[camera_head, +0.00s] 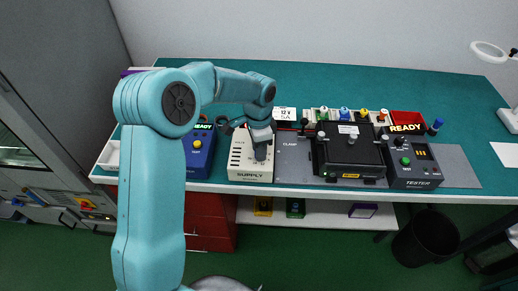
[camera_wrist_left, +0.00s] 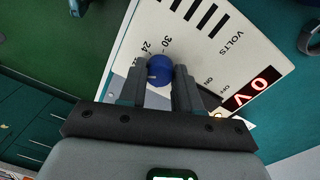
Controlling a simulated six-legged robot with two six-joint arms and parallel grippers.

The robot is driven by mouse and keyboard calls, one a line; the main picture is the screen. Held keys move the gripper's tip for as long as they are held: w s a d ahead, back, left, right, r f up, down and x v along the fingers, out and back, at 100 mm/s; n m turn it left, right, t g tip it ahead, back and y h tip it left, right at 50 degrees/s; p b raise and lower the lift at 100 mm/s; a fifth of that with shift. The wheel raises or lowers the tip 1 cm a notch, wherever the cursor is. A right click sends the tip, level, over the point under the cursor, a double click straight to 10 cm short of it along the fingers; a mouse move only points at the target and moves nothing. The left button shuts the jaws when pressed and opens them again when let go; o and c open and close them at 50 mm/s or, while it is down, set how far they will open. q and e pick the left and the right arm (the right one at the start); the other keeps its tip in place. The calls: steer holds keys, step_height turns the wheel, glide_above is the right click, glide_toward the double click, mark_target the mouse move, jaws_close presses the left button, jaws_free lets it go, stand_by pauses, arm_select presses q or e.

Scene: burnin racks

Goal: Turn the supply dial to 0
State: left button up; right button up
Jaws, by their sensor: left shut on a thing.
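The cream supply box (camera_head: 250,172) stands near the bench's front edge, labelled SUPPLY. In the left wrist view its face (camera_wrist_left: 225,45) shows tilted, with VOLTS lettering and the marks 24 and 30 by the blue dial (camera_wrist_left: 160,69). A red display (camera_wrist_left: 256,91) on it appears to read 0 V. My left gripper (camera_wrist_left: 158,84) is shut on the blue dial, one finger on each side. In the head view the left gripper (camera_head: 261,150) reaches down over the supply and hides the dial. Most of the scale is hidden by the fingers. My right gripper is not in view.
A blue box (camera_head: 199,152) marked READY stands close on the left. The teal bench top (camera_head: 350,85) is clear at the back.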

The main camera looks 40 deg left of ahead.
arm_select(q)
steer(key=n+b, duration=0.1)
steer(key=n, duration=0.2)
steer(key=shift+n+b, duration=0.3)
steer(key=shift+b, duration=0.05)
steer(key=n+b, duration=0.2)
steer(key=n, duration=0.2)
steer(key=shift+r+n+t, duration=0.1)
steer(key=shift+n+t, duration=0.2)
steer(key=n+b, duration=0.1)
steer(key=n, duration=0.3)
steer(key=shift+w, duration=0.1)
steer(key=shift+r+n+b, duration=0.15)
steer(key=shift+n+b, duration=0.5)
steer(key=shift+n, duration=1.55)
steer(key=o, duration=1.1)
steer(key=shift+c, duration=0.2)
step_height(320, 180, up, 16)
steer(key=p, duration=0.1)
steer(key=shift+s+a, duration=0.2)
steer(key=shift+s, duration=0.25)
